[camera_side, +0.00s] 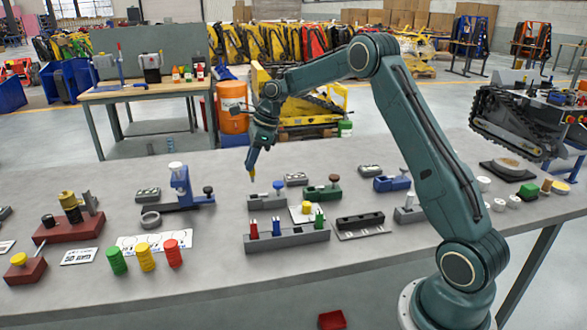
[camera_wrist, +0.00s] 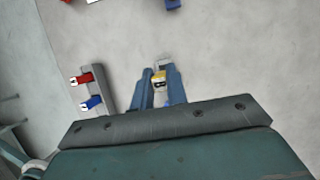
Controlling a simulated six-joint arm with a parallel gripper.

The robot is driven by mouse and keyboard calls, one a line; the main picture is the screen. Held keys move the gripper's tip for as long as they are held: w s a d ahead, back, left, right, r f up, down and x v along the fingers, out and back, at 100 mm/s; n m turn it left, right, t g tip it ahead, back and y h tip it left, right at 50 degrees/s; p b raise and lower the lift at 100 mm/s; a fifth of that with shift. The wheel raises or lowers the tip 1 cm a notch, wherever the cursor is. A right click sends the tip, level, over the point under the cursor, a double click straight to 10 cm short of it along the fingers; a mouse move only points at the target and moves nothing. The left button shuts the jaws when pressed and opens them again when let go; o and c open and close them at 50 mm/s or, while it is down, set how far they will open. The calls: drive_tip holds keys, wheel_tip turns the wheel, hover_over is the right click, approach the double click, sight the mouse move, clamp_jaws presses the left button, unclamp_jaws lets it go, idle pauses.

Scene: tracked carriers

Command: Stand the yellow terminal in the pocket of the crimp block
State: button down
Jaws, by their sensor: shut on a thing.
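My gripper (camera_side: 253,174) is shut on the yellow terminal (camera_wrist: 159,77), which sits between the two blue-grey fingers in the wrist view. In the side view the yellow terminal (camera_side: 253,181) shows as a small tip under the fingers, above the table. A grey block (camera_side: 262,203) with a blue knob beside it, likely the crimp block, stands just below and right of it. In the wrist view a small grey piece (camera_wrist: 163,62) shows just past the fingertips. I cannot make out the pocket, nor whether the terminal touches the block.
A long grey rack (camera_side: 287,239) holding red, blue and green terminals stands in front. It shows left of the fingers in the wrist view (camera_wrist: 97,85). A blue fixture (camera_side: 186,200) stands to the left and a green one (camera_side: 322,193) to the right.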

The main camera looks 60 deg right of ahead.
sight(253, 179)
drive_tip(key=shift+f, duration=1.7)
drive_tip(key=shift+f, duration=1.65)
idle(2.4)
drive_tip(key=c, duration=0.8)
unclamp_jaws()
drive_tip(key=shift+c, duration=0.2)
drive_tip(key=shift+r, duration=0.1)
drive_tip(key=shift+r, duration=3.4)
